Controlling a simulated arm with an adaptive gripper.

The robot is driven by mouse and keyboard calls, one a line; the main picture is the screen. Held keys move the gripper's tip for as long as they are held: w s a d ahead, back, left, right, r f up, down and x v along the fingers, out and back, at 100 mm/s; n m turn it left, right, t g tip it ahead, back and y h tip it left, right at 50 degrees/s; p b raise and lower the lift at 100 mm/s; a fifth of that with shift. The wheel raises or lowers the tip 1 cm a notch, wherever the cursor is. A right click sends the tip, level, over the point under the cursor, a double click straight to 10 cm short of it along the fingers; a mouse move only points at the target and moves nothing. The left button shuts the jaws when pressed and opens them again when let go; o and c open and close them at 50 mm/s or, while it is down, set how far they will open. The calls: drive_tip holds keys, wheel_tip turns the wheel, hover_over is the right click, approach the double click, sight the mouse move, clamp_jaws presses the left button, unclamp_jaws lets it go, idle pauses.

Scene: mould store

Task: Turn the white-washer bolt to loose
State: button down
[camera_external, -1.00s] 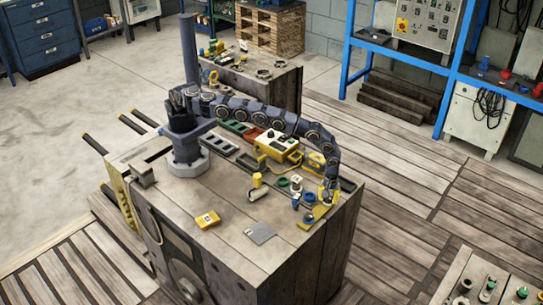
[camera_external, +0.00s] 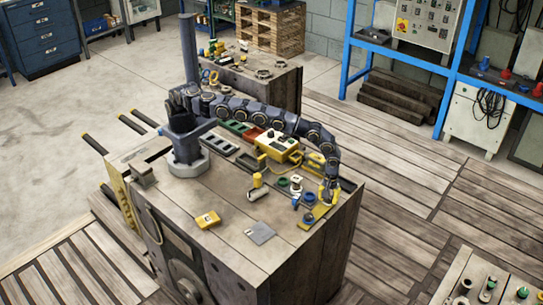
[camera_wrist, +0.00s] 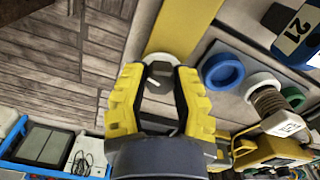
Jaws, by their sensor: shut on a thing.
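The white-washer bolt (camera_wrist: 159,71) shows in the wrist view as a dark grey head on a pale washer (camera_wrist: 161,57), at the end of a yellow plate (camera_wrist: 184,28). My gripper (camera_wrist: 159,88) has its two yellow fingers on either side of the bolt head and is shut on it. The fingers hide part of the washer, and a small light mark shows between them. In the external view my gripper (camera_external: 329,194) is low over the yellow plate (camera_external: 318,214) near the bench's right edge. The bolt itself is hidden there.
A blue ring (camera_wrist: 222,73) lies close to the right finger. Beside it stand a ribbed spool-like part (camera_wrist: 268,100) and a green ring (camera_wrist: 292,96). A yellow control box (camera_external: 279,147) is farther back on the bench.

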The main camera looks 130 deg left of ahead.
drive_tip(key=shift+d+f, duration=0.1)
drive_tip(key=c, duration=0.7)
unclamp_jaws()
wheel_tip(320, 180, up, 12)
drive_tip(key=shift+r, duration=0.1)
